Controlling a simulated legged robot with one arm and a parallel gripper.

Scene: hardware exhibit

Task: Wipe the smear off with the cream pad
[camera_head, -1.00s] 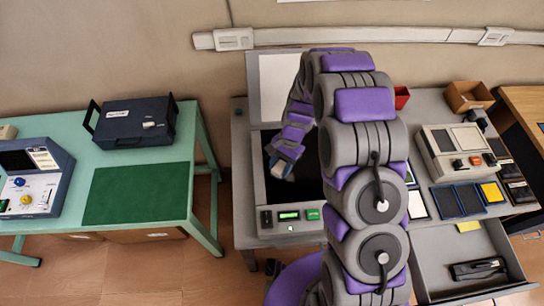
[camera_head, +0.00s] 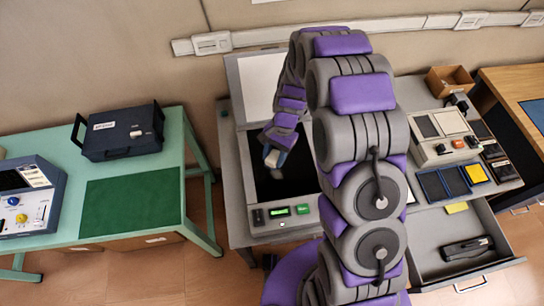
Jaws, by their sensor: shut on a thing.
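My gripper (camera_head: 274,152) is over the dark glass (camera_head: 262,184) of the flatbed machine on the grey table, its fingers pointing down. It is shut on a small pale thing, which looks like the cream pad (camera_head: 271,159). The pad is at or just above the glass; I cannot tell whether it touches. I cannot make out the smear on the dark surface. My arm hides the right part of the glass.
The machine's pale lid (camera_head: 262,85) stands open behind the glass. A control box (camera_head: 443,135), several small pads and an open drawer (camera_head: 455,238) with a black stapler are at right. A green table (camera_head: 105,228) with a dark case (camera_head: 120,130) stands at left.

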